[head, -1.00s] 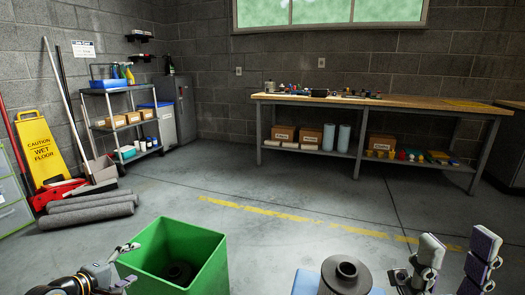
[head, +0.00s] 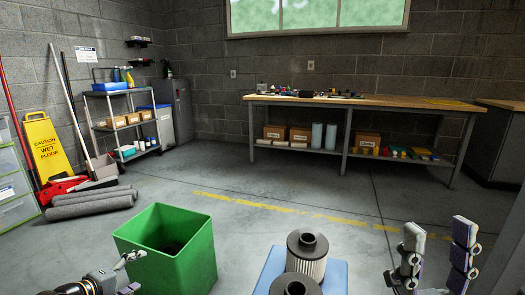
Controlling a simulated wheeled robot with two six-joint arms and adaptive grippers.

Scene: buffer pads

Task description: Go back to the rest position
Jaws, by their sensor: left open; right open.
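My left gripper (head: 134,272) is at the bottom left, open, in front of the green bin (head: 190,260). Nothing shows between its fingers. My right gripper (head: 438,262) is at the bottom right, open and empty, its two padded fingers upright and well apart. It is to the right of the blue pad (head: 337,277), above the floor. A grey pleated filter (head: 312,268) stands upright on the pad. A second dark round filter top (head: 295,289) shows in front of it, cut by the lower edge. A dark thing (head: 171,247) lies inside the bin.
A long workbench (head: 395,102) with small items stands at the back wall. A cart (head: 122,108), a yellow wet-floor sign (head: 44,150) and grey rolls (head: 92,202) are at the left. The floor (head: 255,185) between is clear, with a yellow line.

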